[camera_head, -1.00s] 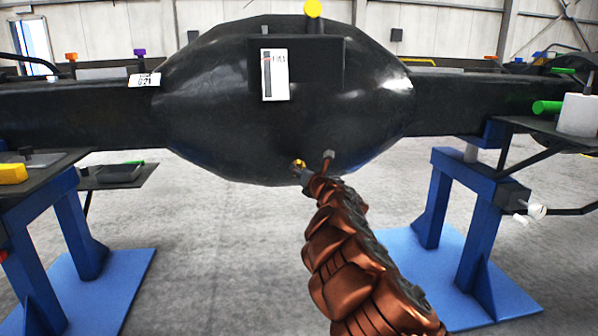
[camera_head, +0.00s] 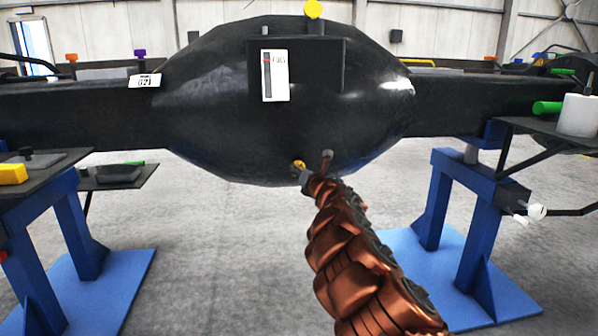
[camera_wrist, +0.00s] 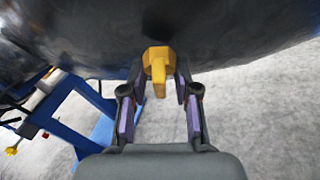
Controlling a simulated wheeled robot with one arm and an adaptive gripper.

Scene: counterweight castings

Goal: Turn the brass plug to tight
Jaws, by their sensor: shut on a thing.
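The brass plug (camera_head: 299,164) sits low on the front of the big black casting (camera_head: 210,110). In the wrist view the plug (camera_wrist: 158,62) has a hexagonal head with a narrower tab pointing down toward my palm. My gripper (camera_wrist: 160,84) has one finger on each side of the plug and is shut on it. In the head view my gripper (camera_head: 304,178) reaches the plug from below right and hides part of it. A white gauge plate (camera_head: 274,75) with a dark bar and a small red mark is on the casting's front.
Blue stands (camera_head: 455,200) hold the casting on both sides. A dark shelf (camera_head: 40,170) with a yellow block (camera_head: 12,174) is at left. A white cylinder (camera_head: 578,115) and a green cylinder (camera_head: 547,107) are at right.

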